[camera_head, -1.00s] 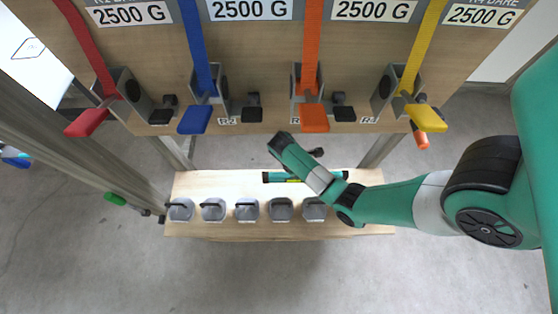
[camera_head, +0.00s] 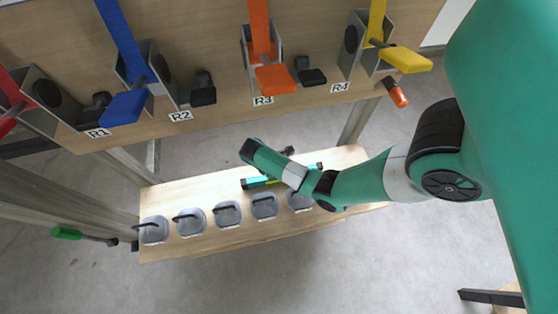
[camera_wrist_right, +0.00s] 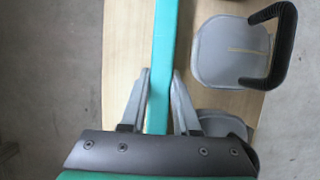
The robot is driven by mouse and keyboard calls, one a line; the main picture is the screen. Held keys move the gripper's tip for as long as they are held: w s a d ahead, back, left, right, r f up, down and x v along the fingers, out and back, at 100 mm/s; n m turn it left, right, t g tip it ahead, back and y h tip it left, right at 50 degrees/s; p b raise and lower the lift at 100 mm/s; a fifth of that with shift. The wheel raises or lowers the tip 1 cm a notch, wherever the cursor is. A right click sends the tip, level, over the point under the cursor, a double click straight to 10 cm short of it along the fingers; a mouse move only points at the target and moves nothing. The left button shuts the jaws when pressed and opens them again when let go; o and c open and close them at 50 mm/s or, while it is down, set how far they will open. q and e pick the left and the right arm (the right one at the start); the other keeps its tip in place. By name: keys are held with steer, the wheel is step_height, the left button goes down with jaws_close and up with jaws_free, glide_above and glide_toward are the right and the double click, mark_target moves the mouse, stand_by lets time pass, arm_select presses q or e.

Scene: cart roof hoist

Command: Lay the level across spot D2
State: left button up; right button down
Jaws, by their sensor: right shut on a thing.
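The level, a long teal bar, lies across my right gripper (camera_wrist_right: 160,76), which is shut on it in the right wrist view. The level (camera_wrist_right: 163,30) runs lengthwise up that picture between the two grey fingers. In the head view the level (camera_head: 257,182) shows at both sides of my right forearm, over the back part of the low wooden bench; its middle and my fingers are hidden. I cannot tell whether it touches the bench. No mark reading D2 is legible. My left gripper is not in view.
The bench (camera_head: 190,185) carries a row of several grey weights with dark handles (camera_head: 228,213) along its front. Above it hangs a wooden panel with coloured straps, cleats and labels R1 to R4 (camera_head: 341,87). A green-handled tool (camera_head: 68,233) is at the left post.

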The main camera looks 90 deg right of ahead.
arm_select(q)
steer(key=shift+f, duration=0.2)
arm_select(e)
steer(key=shift+f, duration=0.3)
steer(key=shift+f, duration=0.15)
steer(key=c, duration=0.6)
jaws_free()
steer(key=shift+c, duration=0.2)
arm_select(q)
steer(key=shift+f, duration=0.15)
